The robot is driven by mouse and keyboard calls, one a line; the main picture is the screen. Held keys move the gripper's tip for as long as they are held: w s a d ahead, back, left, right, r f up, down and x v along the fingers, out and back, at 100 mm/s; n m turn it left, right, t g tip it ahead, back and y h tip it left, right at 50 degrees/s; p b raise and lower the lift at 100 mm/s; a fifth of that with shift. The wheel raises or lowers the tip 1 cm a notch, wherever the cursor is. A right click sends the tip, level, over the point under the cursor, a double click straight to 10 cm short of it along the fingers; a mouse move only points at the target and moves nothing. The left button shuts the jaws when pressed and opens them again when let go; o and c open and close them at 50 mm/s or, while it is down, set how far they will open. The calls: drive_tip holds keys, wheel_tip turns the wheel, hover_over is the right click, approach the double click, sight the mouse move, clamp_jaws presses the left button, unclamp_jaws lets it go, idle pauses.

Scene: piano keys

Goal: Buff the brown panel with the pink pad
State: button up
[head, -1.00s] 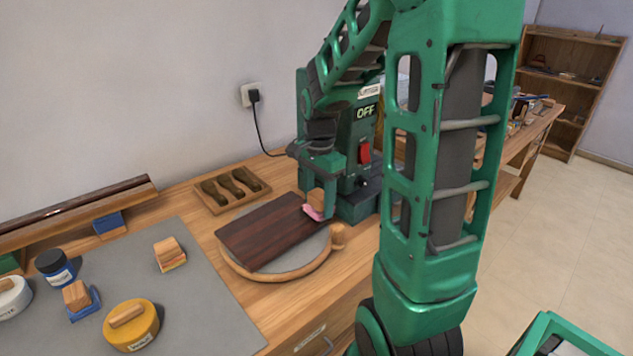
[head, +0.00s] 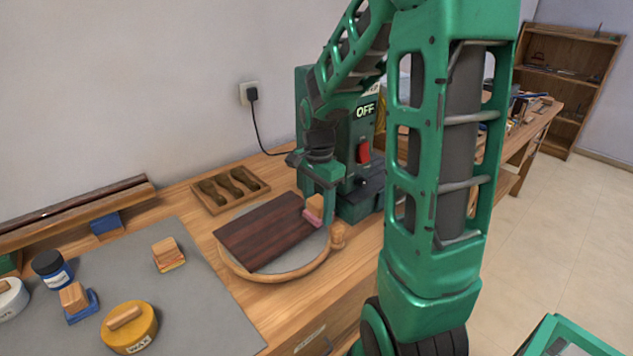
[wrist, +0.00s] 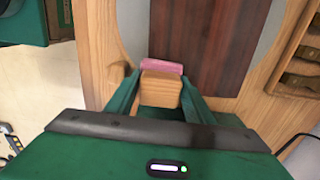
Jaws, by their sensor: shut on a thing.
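The brown panel (head: 265,232) lies flat on a round grey turntable with a wooden rim (head: 285,275). It also shows in the wrist view (wrist: 205,40) beyond the pad. My gripper (head: 316,207) is shut on the wooden block handle of the pink pad (head: 312,218), at the panel's right end. In the wrist view the block sits between my two fingers (wrist: 160,92), with the pink pad (wrist: 161,66) at its far side, over the panel's near edge. I cannot tell whether the pad touches the panel.
A green machine marked OFF with a red switch (head: 364,152) stands just behind my gripper. A wooden tray (head: 232,190) lies behind the turntable. The grey mat holds a yellow wax tin (head: 130,327), a blue-labelled jar (head: 52,268) and several wood-handled blocks. A knob (head: 337,236) rises from the rim.

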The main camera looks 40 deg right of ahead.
drive_tip(key=shift+s+a, duration=0.1)
drive_tip(key=shift+a, duration=0.75)
drive_tip(key=shift+d, duration=0.1)
drive_tip(key=shift+w+d, duration=0.15)
drive_tip(key=shift+d, duration=1.05)
drive_tip(key=shift+w+d, duration=0.1)
drive_tip(key=shift+d, duration=1.35)
drive_tip(key=a, duration=0.5)
drive_tip(key=shift+s, duration=0.2)
drive_tip(key=shift+a, duration=0.2)
drive_tip(key=shift+w+d+r, duration=0.2)
drive_tip(key=shift+d+r, duration=0.55)
drive_tip(key=shift+r, duration=0.1)
wheel_tip(320, 180, up, 5)
drive_tip(key=shift+s+r, duration=0.15)
drive_tip(key=shift+r, duration=0.55)
